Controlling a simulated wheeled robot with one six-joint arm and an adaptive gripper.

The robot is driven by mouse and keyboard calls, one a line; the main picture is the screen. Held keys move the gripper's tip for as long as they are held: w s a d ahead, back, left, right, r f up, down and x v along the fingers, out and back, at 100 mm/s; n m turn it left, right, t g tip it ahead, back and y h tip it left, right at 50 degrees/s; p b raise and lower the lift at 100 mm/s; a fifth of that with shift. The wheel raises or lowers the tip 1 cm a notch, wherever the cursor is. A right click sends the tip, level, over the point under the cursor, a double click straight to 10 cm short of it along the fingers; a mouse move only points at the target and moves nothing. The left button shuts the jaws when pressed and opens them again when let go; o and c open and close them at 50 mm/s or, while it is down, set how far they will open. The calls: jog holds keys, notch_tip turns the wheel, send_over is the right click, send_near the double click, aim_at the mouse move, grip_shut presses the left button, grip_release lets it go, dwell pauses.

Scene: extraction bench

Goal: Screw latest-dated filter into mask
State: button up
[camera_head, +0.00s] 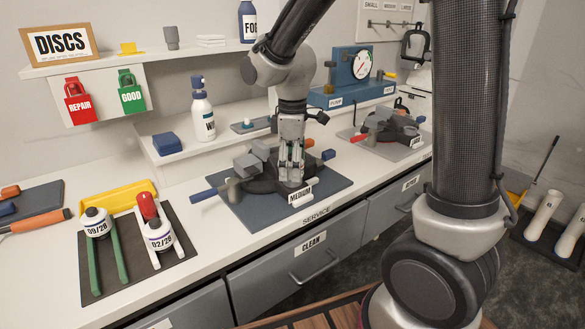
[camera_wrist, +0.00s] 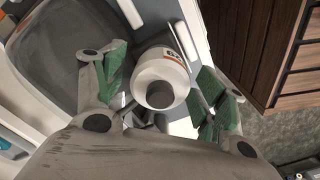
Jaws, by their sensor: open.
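My gripper (camera_head: 291,170) is over the medium mask (camera_head: 262,182), a dark grey mask on a blue-grey mat. In the wrist view my gripper (camera_wrist: 163,82) has its green-padded fingers apart, one on each side of a white filter (camera_wrist: 163,72) with a dark round centre. Gaps show between pads and filter. Its label is partly visible but its date is unreadable. I cannot tell whether it is screwed in. Two white filters stand at left, one marked 09/28 (camera_head: 95,222), the other 02/28 (camera_head: 159,236).
A dark tray (camera_head: 103,284) with green and white rails bears the left filters. A yellow tray (camera_head: 118,197) lies behind. A spray bottle (camera_head: 203,112) stands on the rear ledge. A second mask (camera_head: 388,127) and a blue gauge unit (camera_head: 345,68) are at right.

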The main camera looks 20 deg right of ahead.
jog(key=n, duration=0.4)
jog(key=shift+n, duration=0.4)
jog(key=n, duration=0.4)
jog(key=c, duration=1.2)
jog(key=m, duration=0.7)
jog(key=shift+o, duration=0.2)
jog(key=m, duration=0.5)
jog(key=o, duration=1.2)
jog(key=shift+r, duration=0.1)
